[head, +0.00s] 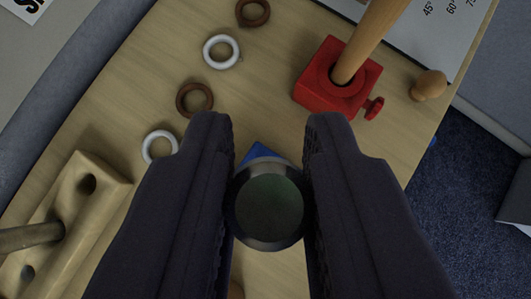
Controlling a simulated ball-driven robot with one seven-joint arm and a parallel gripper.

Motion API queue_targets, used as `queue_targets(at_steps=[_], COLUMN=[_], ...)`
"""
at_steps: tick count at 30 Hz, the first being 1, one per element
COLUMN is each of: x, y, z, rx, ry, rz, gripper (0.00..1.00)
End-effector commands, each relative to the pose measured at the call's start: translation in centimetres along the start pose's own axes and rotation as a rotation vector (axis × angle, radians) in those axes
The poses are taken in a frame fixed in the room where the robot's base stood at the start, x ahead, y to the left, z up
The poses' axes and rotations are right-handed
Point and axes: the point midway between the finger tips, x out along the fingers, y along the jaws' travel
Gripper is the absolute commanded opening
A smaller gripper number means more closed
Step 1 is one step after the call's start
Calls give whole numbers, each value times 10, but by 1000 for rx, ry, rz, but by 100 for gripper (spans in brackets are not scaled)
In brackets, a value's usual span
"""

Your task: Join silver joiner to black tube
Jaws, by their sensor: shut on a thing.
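My gripper (268,135) fills the middle of the head view, its two dark fingers closed on a round metallic piece, the silver joiner (268,246) by its look. I see it end-on: a shiny silver rim around a dark greenish round face. It sits between the fingers, touching or nearly touching both. Its length and far end are hidden. A small blue thing (260,152) shows just beyond it, mostly covered. I cannot make out a black tube; whether one is behind the held piece cannot be told.
A red block (325,104) with a wooden rod (372,35) and a knob stands on the wooden surface (270,60). White and brown rings (221,38) lie left of centre. A pale holed wooden block (88,218) with a rod is at lower left. A wooden peg (429,86) is near the right edge.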

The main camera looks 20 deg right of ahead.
Motion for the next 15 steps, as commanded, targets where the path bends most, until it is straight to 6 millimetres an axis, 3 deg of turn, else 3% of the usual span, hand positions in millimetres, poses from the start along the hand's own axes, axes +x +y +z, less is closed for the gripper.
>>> queue_targets(at_steps=[15], x=[6], y=[0], z=[7], rx=[0], ry=[7], rz=[0], gripper=[0])
